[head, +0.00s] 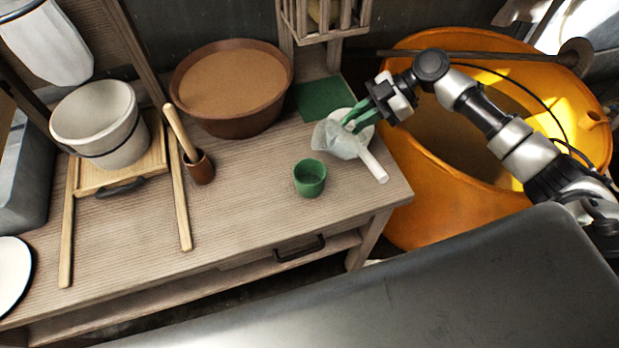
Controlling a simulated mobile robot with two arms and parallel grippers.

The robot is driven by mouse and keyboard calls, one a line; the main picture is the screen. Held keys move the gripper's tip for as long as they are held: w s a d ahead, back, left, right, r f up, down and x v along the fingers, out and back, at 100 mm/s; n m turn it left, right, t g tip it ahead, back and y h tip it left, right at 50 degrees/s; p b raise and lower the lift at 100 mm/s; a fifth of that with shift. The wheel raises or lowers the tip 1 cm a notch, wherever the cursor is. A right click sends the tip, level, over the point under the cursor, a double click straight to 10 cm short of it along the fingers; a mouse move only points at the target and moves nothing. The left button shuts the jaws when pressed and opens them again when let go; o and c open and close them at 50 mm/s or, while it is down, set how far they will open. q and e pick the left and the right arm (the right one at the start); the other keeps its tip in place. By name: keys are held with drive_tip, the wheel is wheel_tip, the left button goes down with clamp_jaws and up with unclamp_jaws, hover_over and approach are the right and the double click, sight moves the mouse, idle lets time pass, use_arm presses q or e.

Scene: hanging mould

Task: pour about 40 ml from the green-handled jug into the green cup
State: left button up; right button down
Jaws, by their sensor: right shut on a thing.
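The jug (338,140) is pale and translucent, and sits near the right end of the wooden bench. My right gripper (358,116) comes in from the right and is shut at its green handle. The handle is largely covered by the fingers, and green shows around them. I cannot tell whether the jug touches the bench, or how much liquid it holds. The green cup (310,178) stands upright on the bench, below and left of the jug and apart from it. Its inside looks dark green; its contents cannot be told. My left gripper is not in view.
A white rod-like handle (373,165) lies just right of the jug. A brown basin (233,122), a brown pot (199,168) with a wooden stick, and a white bucket (98,120) stand leftward. A green mat (318,98) lies behind. Bare bench surrounds the cup's left and front.

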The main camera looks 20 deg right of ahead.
drive_tip(key=d+f+y+b, duration=0.1)
drive_tip(key=y+b, duration=0.1)
drive_tip(key=b, duration=0.2)
drive_tip(key=d+f+g+y+b, duration=0.1)
drive_tip(key=y+b, duration=0.1)
drive_tip(key=b, duration=0.2)
drive_tip(key=d+f+m+y+b, duration=0.1)
drive_tip(key=d+y+b, duration=0.1)
drive_tip(key=y+b, duration=0.1)
drive_tip(key=shift+w+d+f+b, duration=0.15)
drive_tip(key=shift+w+b, duration=0.25)
drive_tip(key=shift+b, duration=0.5)
